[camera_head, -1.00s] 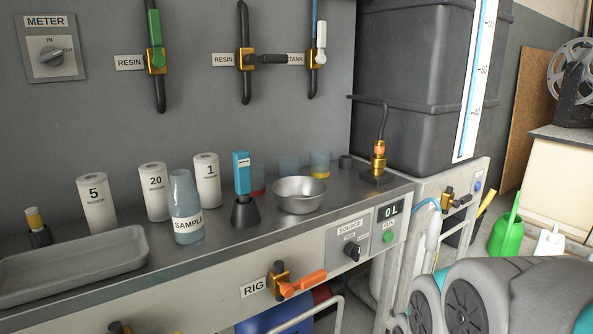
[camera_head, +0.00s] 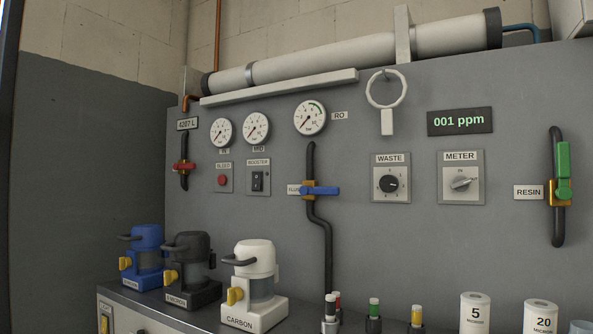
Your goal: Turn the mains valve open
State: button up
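My gripper is not in view.
A blue-handled valve (camera_head: 320,191) lies across its pipe; a green-handled RESIN valve (camera_head: 563,172) stands along its pipe. Blue (camera_head: 146,240), black (camera_head: 188,250) and white CARBON (camera_head: 255,265) housings stand on the bench below. Several gauges and switches line the panel.

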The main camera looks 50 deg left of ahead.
aim_at(190, 166)
jog(key=u, duration=2.2)
jog(key=i+u, duration=0.1)
jog(key=u, duration=0.15)
